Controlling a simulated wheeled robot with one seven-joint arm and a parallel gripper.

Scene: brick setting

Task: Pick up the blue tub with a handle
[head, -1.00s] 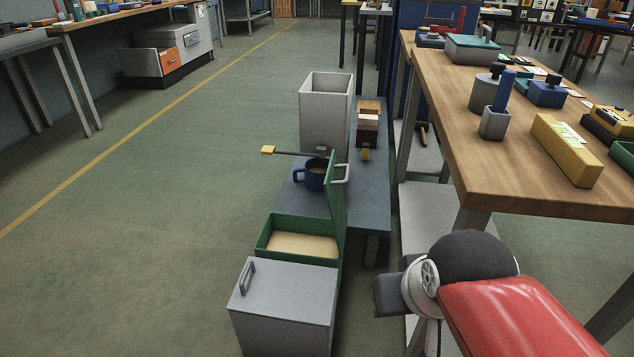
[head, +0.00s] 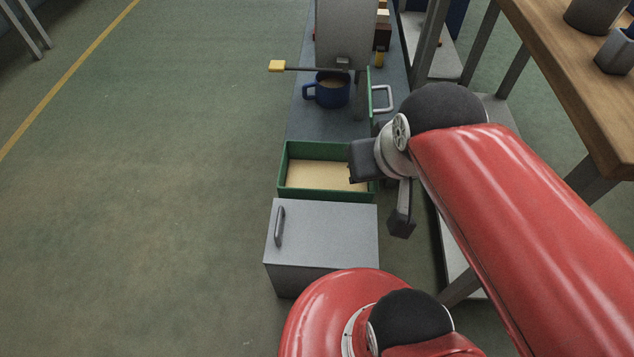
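The blue tub (head: 333,95) is a round, mug-like vessel with light brown contents. It stands upright on a low dark grey bench in the upper middle of the head view, its handle (head: 309,91) pointing left. My gripper (head: 382,195) is the dark end of my arm, below and to the right of the tub and clearly apart from it. It hangs over the right edge of a green box. Nothing is seen held.
A grey lidded box (head: 325,232) stands nearer, a wooden table (head: 560,70) at right. Floor at left is clear.

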